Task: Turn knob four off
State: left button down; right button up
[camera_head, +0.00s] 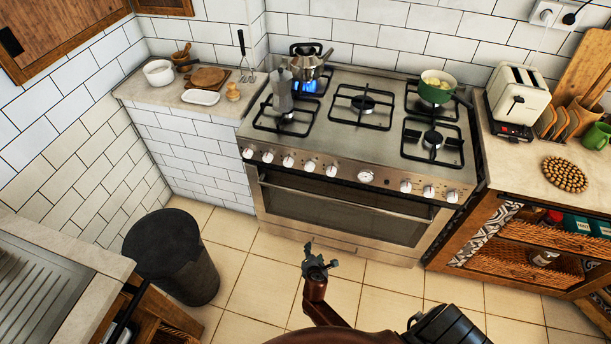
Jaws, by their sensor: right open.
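The steel stove (345,210) stands against the tiled wall, with a row of several white knobs along its front panel. Counted from the left, the fourth knob (309,166) is left of the round dial (365,177). No knob labels can be read. A blue flame (309,87) burns under the kettle (309,64) on the back left burner. My right gripper (320,259) is open and empty, in front of the stove and apart from it, below the knobs in the picture. My left gripper is not in view.
A moka pot (282,91) and a green pot (436,88) stand on the stove. The oven handle (340,197) runs across the front below the knobs. A dark bin (172,258) stands at left. A wooden-fronted counter (520,190) is at right. Tiled floor before the stove is clear.

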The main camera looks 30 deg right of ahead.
jog(key=w+d+r+n+t+h+b, duration=0.1)
jog(key=w+r+n+h, duration=0.1)
jog(key=w+r, duration=0.45)
jog(key=w+d+r+n+t+h+b, duration=0.1)
jog(key=w+r+n+t, duration=0.15)
jog(key=r, duration=0.65)
jog(key=n+h+b, duration=0.1)
jog(key=h, duration=0.3)
send_near(309, 170)
jog(key=d, duration=0.1)
jog(key=shift+n+t, duration=0.25)
jog(key=shift+t, duration=0.2)
jog(key=x, duration=0.2)
jog(key=b+x, duration=0.1)
jog(key=x, duration=0.4)
jog(key=shift+w+f, duration=0.3)
jog(key=shift+f, duration=0.1)
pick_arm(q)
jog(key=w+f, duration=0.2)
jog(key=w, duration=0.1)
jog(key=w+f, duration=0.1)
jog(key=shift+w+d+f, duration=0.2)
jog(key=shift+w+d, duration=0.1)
pick_arm(e)
jog(key=shift+w+d, duration=0.2)
jog(key=shift+w, duration=0.05)
jog(key=shift+r, duration=0.1)
